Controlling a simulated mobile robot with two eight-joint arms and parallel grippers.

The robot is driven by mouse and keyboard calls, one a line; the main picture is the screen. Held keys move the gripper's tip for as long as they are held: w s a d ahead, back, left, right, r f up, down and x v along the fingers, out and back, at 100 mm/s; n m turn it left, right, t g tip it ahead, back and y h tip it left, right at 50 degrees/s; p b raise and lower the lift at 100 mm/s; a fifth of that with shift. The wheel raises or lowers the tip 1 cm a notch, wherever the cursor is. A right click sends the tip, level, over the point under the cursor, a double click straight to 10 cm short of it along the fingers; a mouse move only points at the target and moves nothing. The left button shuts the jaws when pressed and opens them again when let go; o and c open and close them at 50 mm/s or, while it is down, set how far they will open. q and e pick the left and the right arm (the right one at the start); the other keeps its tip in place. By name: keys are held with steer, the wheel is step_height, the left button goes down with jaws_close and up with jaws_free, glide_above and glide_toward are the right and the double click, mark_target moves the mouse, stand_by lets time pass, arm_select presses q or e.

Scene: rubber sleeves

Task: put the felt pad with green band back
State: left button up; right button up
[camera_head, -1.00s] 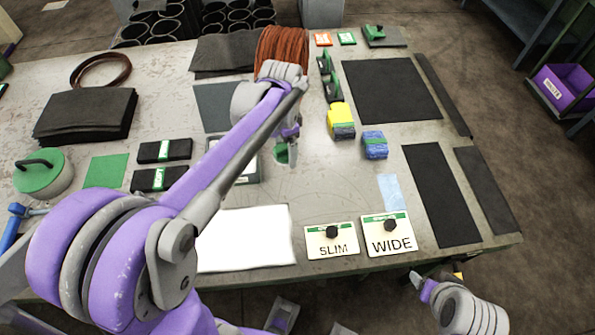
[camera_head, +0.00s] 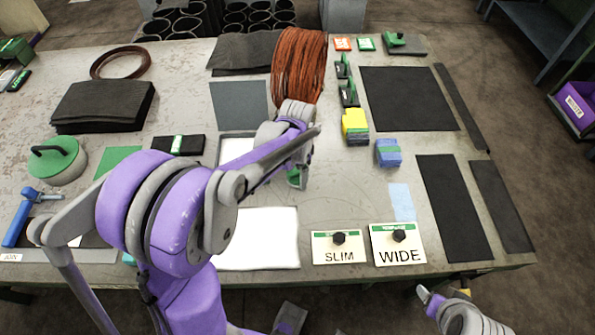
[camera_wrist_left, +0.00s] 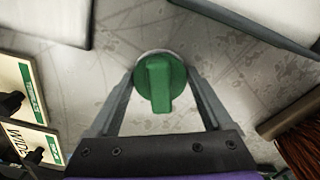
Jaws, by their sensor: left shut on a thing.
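My left gripper (camera_head: 296,178) is shut on a green-handled thing (camera_wrist_left: 158,84). In the left wrist view it has a flat green grip on a round green top, with a pale round rim behind it. It may be the felt pad; its underside is hidden, and I cannot tell whether it touches the table. It hangs over or rests at the middle of the table (camera_head: 325,190), behind the SLIM sign (camera_head: 336,257) and to the right of a framed tray (camera_head: 232,150), partly hidden by my arm. My right gripper (camera_head: 430,296) is beyond the table's front edge; its fingers are unclear.
A white sheet (camera_head: 265,245) lies in front of the gripper. The WIDE sign (camera_head: 400,255) stands beside SLIM. A yellow block (camera_head: 354,122) and a blue block (camera_head: 388,150) lie to the right. A red-brown coil (camera_head: 299,65) stands behind. Black sheets (camera_head: 410,95) cover the right side.

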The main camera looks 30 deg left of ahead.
arm_select(q)
steer(key=shift+f, duration=0.15)
steer(key=o, duration=1.2)
steer(key=shift+o, duration=0.2)
steer(key=shift+r, duration=0.2)
step_height(320, 180, up, 12)
steer(key=p, duration=0.1)
steer(key=shift+s+d+f+n+t, duration=0.85)
steer(key=shift+s+d+n, duration=0.35)
steer(key=shift+s, duration=1.5)
steer(key=shift+s+d+f+n+t, duration=0.85)
steer(key=shift+s+d+n, duration=0.3)
steer(key=shift+s, duration=1.5)
steer(key=shift+s+d+f+n+t, duration=0.85)
steer(key=shift+s+d+n, duration=0.35)
steer(key=shift+s, duration=1.5)
steer(key=shift+a+r, duration=0.1)
steer(key=shift+r, duration=0.05)
